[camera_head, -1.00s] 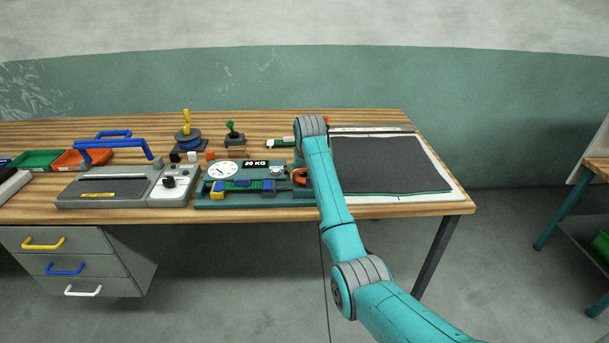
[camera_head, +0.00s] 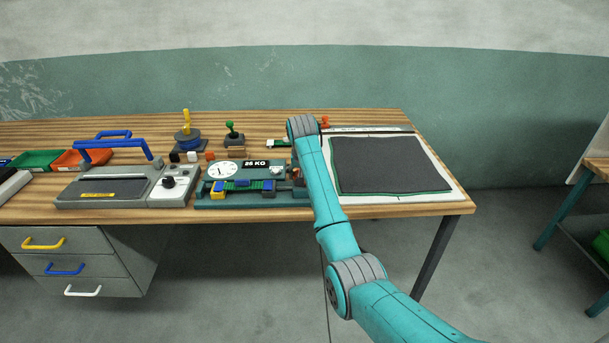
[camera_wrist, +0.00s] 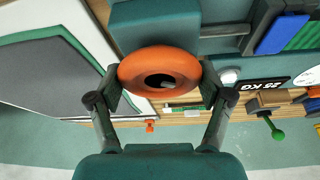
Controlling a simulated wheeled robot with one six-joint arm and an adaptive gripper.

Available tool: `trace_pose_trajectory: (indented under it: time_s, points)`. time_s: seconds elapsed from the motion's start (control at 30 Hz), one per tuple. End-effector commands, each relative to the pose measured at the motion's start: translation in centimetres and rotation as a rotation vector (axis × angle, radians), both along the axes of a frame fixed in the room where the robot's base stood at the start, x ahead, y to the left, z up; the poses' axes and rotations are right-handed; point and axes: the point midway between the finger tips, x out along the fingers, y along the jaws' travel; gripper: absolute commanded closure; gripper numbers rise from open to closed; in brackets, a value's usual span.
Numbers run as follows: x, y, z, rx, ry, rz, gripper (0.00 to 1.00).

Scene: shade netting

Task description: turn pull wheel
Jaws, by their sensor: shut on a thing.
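The pull wheel (camera_wrist: 135,67) is an orange ring with a dark centre in the wrist view. It sits at the end of a teal pull-test bench (camera_wrist: 151,20). My gripper (camera_wrist: 160,84) has one finger on each side of the wheel and is shut on its rim. In the head view the teal bench (camera_head: 215,203) stands on the table, with a round dial (camera_head: 222,170) and a display (camera_head: 255,163). My arm hides the wheel and gripper in the head view.
A framed board with dark netting (camera_head: 390,165) lies right of my arm. A grey sealer with a blue handle (camera_head: 100,187) stands left of the bench. A green-knobbed lever (camera_head: 230,126) and a blue-and-yellow spool (camera_head: 187,135) stand behind it.

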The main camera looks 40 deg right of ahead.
Motion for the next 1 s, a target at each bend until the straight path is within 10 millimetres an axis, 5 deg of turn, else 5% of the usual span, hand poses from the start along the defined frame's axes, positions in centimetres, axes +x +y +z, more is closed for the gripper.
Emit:
trace_pose_trajectory:
  time_s: [0.17,0.2,0.27,0.67,1.0]
  points:
    - [0.0,0.0,-0.1,0.000,0.000,0.000,0.56]
    - [0.0,0.0,-0.1,0.000,0.001,0.001,0.14]
    - [0.0,0.0,-0.1,0.000,0.001,0.001,0.00]
    - [-0.1,0.0,0.2,-0.001,-0.001,0.002,0.00]
    - [-1.5,1.4,5.0,-0.001,-0.003,0.004,0.00]
